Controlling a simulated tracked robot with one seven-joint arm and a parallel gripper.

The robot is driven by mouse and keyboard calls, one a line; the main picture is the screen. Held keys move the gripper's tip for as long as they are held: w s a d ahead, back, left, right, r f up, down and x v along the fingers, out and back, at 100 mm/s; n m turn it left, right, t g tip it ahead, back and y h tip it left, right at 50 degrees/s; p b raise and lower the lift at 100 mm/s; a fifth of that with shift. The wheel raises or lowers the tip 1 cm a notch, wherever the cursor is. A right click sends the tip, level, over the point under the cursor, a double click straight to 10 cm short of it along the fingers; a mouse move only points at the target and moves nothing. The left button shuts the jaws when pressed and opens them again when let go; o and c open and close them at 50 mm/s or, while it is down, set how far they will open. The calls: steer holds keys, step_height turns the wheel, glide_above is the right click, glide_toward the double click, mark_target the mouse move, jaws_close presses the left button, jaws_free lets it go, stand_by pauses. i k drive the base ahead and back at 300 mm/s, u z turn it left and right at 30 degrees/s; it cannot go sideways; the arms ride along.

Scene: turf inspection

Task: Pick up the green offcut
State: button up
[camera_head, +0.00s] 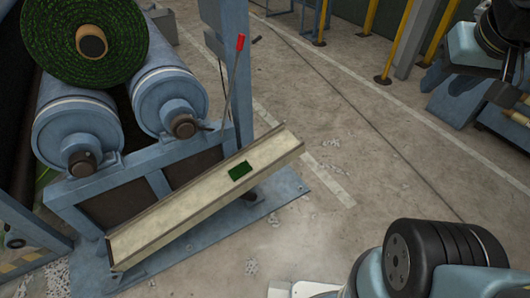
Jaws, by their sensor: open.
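The green offcut (240,171) is a small, dark green, roughly rectangular piece. It lies flat on a long cream-coloured ledge (160,228), right of the ledge's middle. The ledge runs along the front of the blue roller stand and looks slanted in the picture. Nothing covers the offcut, and nothing touches it from above. Parts of my arm show at the lower right and seem to show at the upper right, but I cannot make out my gripper's fingers.
A big green turf roll (55,42) rests above two blue rollers (168,98) behind the ledge. A red-handled lever (240,43) rises behind the ledge. Yellow posts (395,45) stand at the back. The concrete floor (370,150) right of the ledge is mostly clear, with pale scraps.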

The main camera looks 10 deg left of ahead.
mark_target(244, 168)
steer(key=u, duration=0.4)
steer(key=i, duration=0.15)
steer(key=z, duration=2.15)
steer(key=k, duration=1.45)
steer(key=u, duration=1.5)
steer(key=i, duration=1)
steer(key=z, duration=0.05)
